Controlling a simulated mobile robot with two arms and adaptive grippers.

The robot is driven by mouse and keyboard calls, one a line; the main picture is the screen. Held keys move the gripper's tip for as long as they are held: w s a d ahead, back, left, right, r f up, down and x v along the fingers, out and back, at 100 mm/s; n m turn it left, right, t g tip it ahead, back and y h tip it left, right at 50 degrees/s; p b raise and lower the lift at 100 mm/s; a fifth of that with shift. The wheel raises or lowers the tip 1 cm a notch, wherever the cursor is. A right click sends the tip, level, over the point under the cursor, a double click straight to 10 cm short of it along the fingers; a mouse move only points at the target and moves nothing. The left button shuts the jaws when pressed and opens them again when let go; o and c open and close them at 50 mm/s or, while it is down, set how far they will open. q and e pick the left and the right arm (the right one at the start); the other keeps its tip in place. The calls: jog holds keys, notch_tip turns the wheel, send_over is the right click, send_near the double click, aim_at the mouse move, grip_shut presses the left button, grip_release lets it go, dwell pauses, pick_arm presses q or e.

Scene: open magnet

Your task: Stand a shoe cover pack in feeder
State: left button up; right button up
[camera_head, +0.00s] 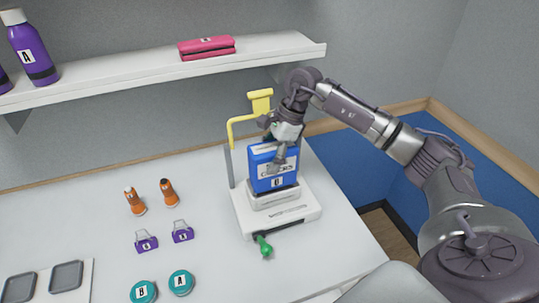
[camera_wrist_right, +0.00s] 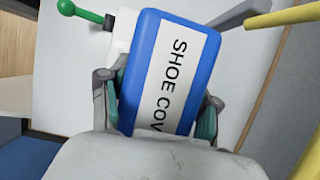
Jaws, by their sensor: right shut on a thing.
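The blue shoe cover pack (camera_head: 273,168) has a white label and stands upright at the feeder. The feeder (camera_head: 303,203) is a white stand with a grey upright, a yellow arm (camera_head: 240,119) and a green-knobbed lever (camera_head: 263,246). The pack's lower end meets the feeder's raised white block; I cannot tell how far it sits inside. My right gripper (camera_head: 284,146) is shut on the pack near its top. In the right wrist view the pack (camera_wrist_right: 165,70) lies between the two fingers. The left gripper is not in view.
The white table (camera_head: 340,235) holds two orange bottles (camera_head: 134,201), two purple clips (camera_head: 146,243), two teal round tins (camera_head: 181,282) and grey pads (camera_head: 66,275) to the left. A shelf (camera_head: 130,79) above bears purple bottles (camera_head: 32,50) and a pink case (camera_head: 207,47).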

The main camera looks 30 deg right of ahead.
jog(key=shift+f+b, duration=0.4)
jog(key=shift+f, duration=0.5)
jog(key=shift+f+b, duration=1.25)
jog(key=shift+f, duration=0.2)
jog(key=o, duration=1.5)
jog(key=v, duration=1.2)
jog(key=shift+s+d, duration=0.1)
jog(key=shift+f, duration=0.15)
